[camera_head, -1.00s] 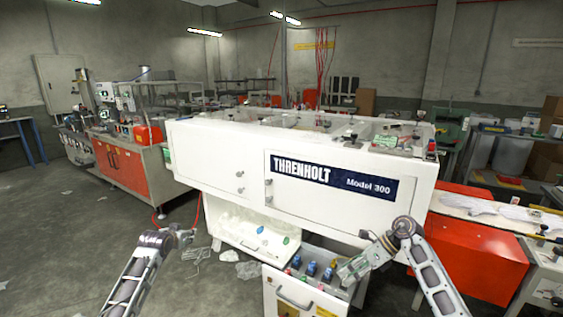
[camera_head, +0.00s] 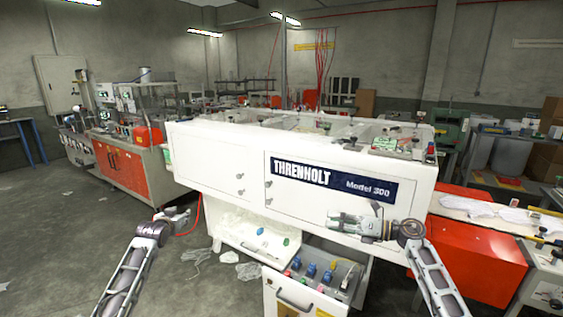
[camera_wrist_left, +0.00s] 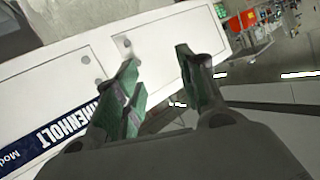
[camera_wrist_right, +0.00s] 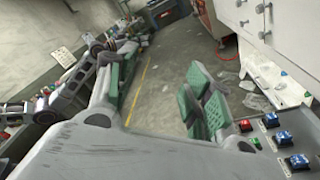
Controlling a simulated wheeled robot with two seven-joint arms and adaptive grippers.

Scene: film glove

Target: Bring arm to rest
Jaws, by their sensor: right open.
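My right gripper (camera_head: 338,222) is in front of the lower part of the white Threnholt machine (camera_head: 225,165), pointing left, above the pulled-out drawer unit with coloured connectors (camera_head: 312,270). In the right wrist view its green-padded fingers (camera_wrist_right: 160,90) are spread, with bare floor between them. My left gripper (camera_head: 182,216) is at the left, in front of the floor beside the machine. In the left wrist view its green-padded fingers (camera_wrist_left: 162,85) are apart and hold nothing; the machine's white panel is behind them.
An open lower tray (camera_head: 255,240) with clear plastic film is under the machine. A red hose (camera_head: 197,215) hangs at its left. An orange cabinet (camera_head: 122,165) stands further left. A bench with white gloves (camera_head: 490,212) is at the right. The left floor is mostly clear.

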